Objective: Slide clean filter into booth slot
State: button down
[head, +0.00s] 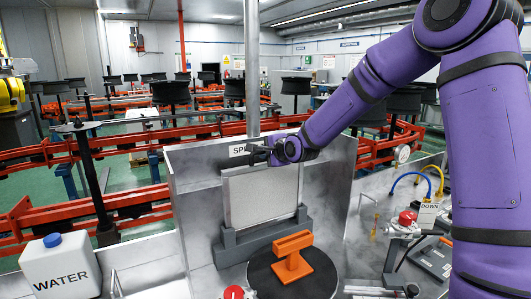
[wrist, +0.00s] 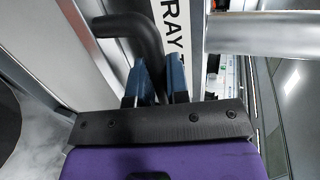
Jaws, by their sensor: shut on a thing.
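The filter (head: 262,197) is a pale panel in a light metal frame. It stands upright against the booth's back wall in the head view. Its lower edge meets a dark grey slot holder (head: 258,238) with raised ends; I cannot tell how deep it sits. My gripper (head: 262,153) is at the filter's top edge. In the wrist view my gripper (wrist: 158,82) has its blue fingers shut on a black bent handle (wrist: 145,35), which appears to belong to the filter. The filter's pale frame (wrist: 90,45) runs along the left there. The handle's far end is hidden.
The metal booth (head: 188,200) has side walls and a sign, partly covered by my gripper. An orange part (head: 292,258) stands on a dark round turntable (head: 325,280) in front of the filter. A water jug (head: 60,267) is left; hoses and red-knobbed fittings (head: 407,220) are right.

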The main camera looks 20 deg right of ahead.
jog(key=shift+f, duration=1.5)
dwell(0.4)
jog(key=c, duration=1)
grip_release()
jog(key=v, duration=1)
jog(key=shift+s+d+r, duration=0.15)
jog(key=shift+s, duration=0.15)
